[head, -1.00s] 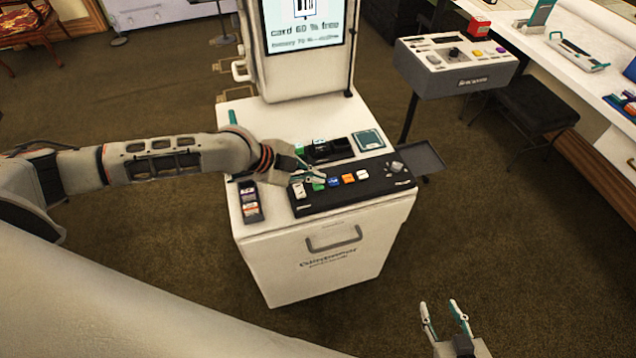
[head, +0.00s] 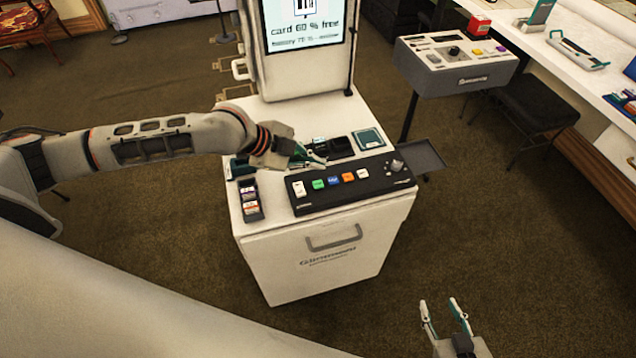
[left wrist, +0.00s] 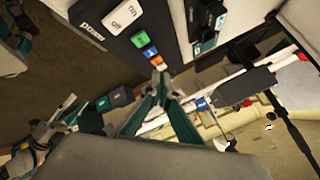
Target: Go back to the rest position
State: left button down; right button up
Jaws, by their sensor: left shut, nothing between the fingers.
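My left gripper (head: 318,162) is above the white console cart (head: 318,258), just behind the black button panel (head: 352,197). It is shut and holds nothing. In the left wrist view its closed fingertips (left wrist: 160,82) show near the row of coloured buttons, apart from them as far as I can tell. My right gripper (head: 444,314) is at the bottom right over the floor, its fingers apart and empty. The panel has a white rocker switch (head: 299,188), green, blue, orange and white buttons, and a knob (head: 397,165).
A screen (head: 303,22) stands at the back of the cart. A rack of small cards (head: 249,202) lies at its left, and a dark side tray (head: 429,156) sticks out right. A second control box (head: 457,71) on a stand and a black stool (head: 531,105) are further right.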

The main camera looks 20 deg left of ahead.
dwell(0.6)
pick_arm(q)
jog(key=s+d+f+n+t+h, duration=0.25)
jog(key=s+d+f+n, duration=0.3)
jog(key=d, duration=0.55)
jog(key=s+a+f+n+t+y, duration=0.1)
jog(key=s+a+f+n, duration=0.1)
jog(key=s+a+f, duration=0.1)
jog(key=s+a+f+n+t+y, duration=0.1)
jog(key=s+a+f+n+y, duration=0.1)
jog(key=s+a+f+n, duration=0.1)
jog(key=shift+s+a+f+n+y, duration=0.1)
jog(key=shift+f+n+y, duration=0.15)
jog(key=shift+f+n, duration=0.1)
jog(key=s+a+f+n+y, duration=0.3)
jog(key=s+a+f, duration=0.4)
jog(key=s+a, duration=0.3)
jog(key=shift+s+f+n+y, duration=0.3)
jog(key=shift+s+n+y, duration=0.1)
jog(key=shift+y, duration=0.1)
pick_arm(e)
jog(key=d+f, duration=0.1)
jog(key=s+d+f, duration=0.1)
jog(key=shift+d+f+h, duration=0.1)
jog(key=shift+f+h, duration=0.3)
pick_arm(q)
jog(key=shift+w, duration=0.1)
pick_arm(e)
jog(key=shift+s, duration=0.1)
